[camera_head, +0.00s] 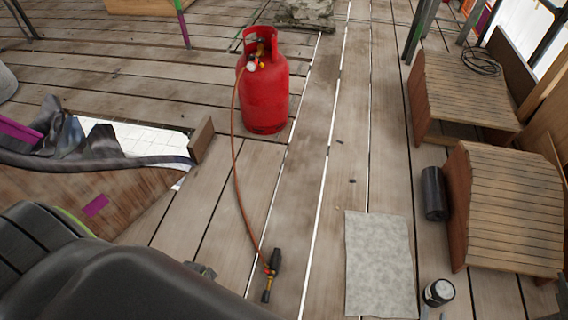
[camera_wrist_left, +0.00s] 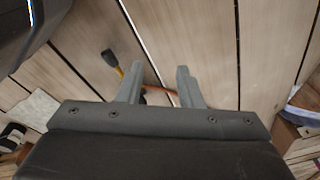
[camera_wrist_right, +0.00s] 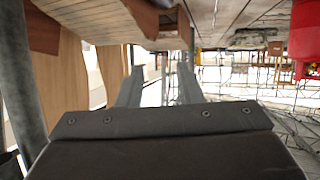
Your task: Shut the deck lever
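A torch (camera_head: 271,274) with a black handle and yellow and red parts lies on the plank deck at the end of an orange hose (camera_head: 236,165). The hose runs from the valve of a red gas cylinder (camera_head: 264,92). Which part is the deck lever I cannot tell for sure. In the left wrist view, the torch (camera_wrist_left: 113,60) shows beyond my left gripper (camera_wrist_left: 158,68), which is open and empty, with the hose behind its fingers.
A grey mat (camera_head: 379,262) and a black and white can (camera_head: 438,292) are at the lower right. A black roll (camera_head: 434,193) lies beside a curved slatted wooden piece (camera_head: 510,215). The deck between the cylinder and mat is mostly clear.

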